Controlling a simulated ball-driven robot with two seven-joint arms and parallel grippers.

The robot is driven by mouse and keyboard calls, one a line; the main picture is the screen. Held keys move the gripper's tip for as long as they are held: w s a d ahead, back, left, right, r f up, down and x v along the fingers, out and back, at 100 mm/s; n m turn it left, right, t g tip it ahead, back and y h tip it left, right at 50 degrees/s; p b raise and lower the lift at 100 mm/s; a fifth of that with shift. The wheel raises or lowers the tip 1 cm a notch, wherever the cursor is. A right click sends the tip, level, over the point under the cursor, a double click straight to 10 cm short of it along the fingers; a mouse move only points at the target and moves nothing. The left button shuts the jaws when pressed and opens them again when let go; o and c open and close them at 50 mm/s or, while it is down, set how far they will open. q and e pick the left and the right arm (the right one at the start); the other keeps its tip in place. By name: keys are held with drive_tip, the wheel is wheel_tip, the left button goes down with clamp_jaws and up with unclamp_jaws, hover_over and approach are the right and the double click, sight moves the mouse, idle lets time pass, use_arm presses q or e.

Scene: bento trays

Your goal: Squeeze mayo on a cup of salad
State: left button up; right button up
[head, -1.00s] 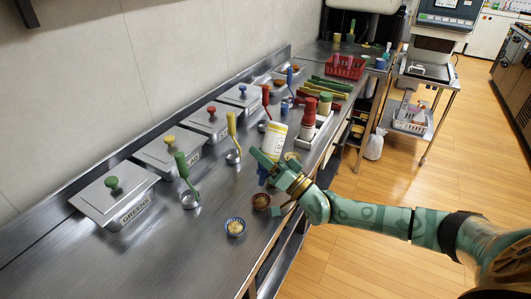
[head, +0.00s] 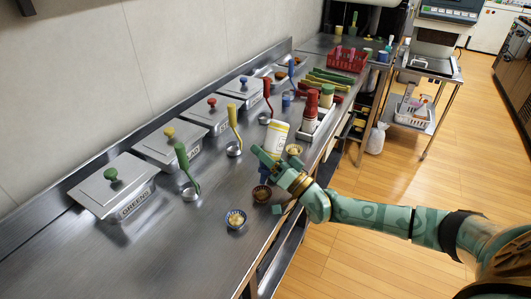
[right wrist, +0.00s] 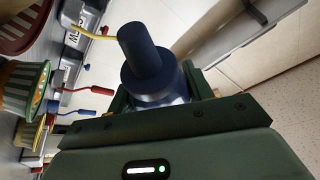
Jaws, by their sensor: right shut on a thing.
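My right gripper (head: 268,160) is shut on a white bottle with a yellow label (head: 277,136). The bottle is tipped upside down, and its dark blue nozzle points down near a brown cup (head: 261,194). The nozzle and cap also show in the right wrist view (right wrist: 148,60). I cannot tell whether the nozzle is exactly over the brown cup. A blue-and-white patterned cup (head: 236,219) with pale contents stands to the lower left. Another small cup (head: 294,149) stands behind the gripper. I see no sauce flowing. My left gripper is out of view.
Lidded steel bins, one marked GREENS (head: 112,188), line the wall. Ladles, such as the green-handled one (head: 182,160), stand before them. The front-left bench is clear.

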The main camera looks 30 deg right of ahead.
drive_tip(key=shift+c, duration=0.5)
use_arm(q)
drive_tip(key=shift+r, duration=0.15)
use_arm(e)
drive_tip(key=shift+s+d, duration=0.2)
drive_tip(key=shift+s, duration=0.15)
drive_tip(key=shift+w, duration=0.15)
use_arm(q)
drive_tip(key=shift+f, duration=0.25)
use_arm(e)
drive_tip(key=shift+w+a, duration=0.45)
drive_tip(key=shift+w, duration=0.15)
drive_tip(key=o, duration=0.4)
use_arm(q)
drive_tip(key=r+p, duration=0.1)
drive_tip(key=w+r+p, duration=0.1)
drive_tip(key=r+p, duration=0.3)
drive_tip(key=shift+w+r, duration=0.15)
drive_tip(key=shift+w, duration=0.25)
use_arm(e)
wheel_tip(320, 180, up, 7)
drive_tip(key=shift+r, duration=0.1)
